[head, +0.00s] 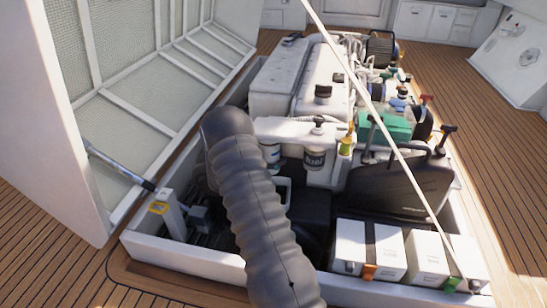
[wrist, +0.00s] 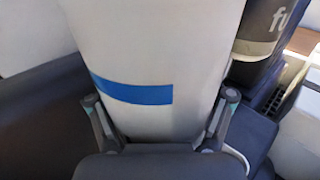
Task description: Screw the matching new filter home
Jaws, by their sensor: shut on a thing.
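A white filter with a blue band (wrist: 150,55) fills the middle of the wrist view. My gripper (wrist: 160,98) is shut on it, one finger on each side of its body. Its upper end runs out of the picture, so its seat and thread are hidden. A white filter (head: 271,153), apparently the same one, shows in the head view under the white engine housing, partly behind my arm. My gripper is hidden there.
The white engine block (head: 300,85) fills the back of the hatch. A dark tank (head: 400,188) stands right, with white boxes (head: 368,250) at the front right. The raised hatch lid (head: 130,90) stands left. A thin rod (head: 375,115) crosses the view.

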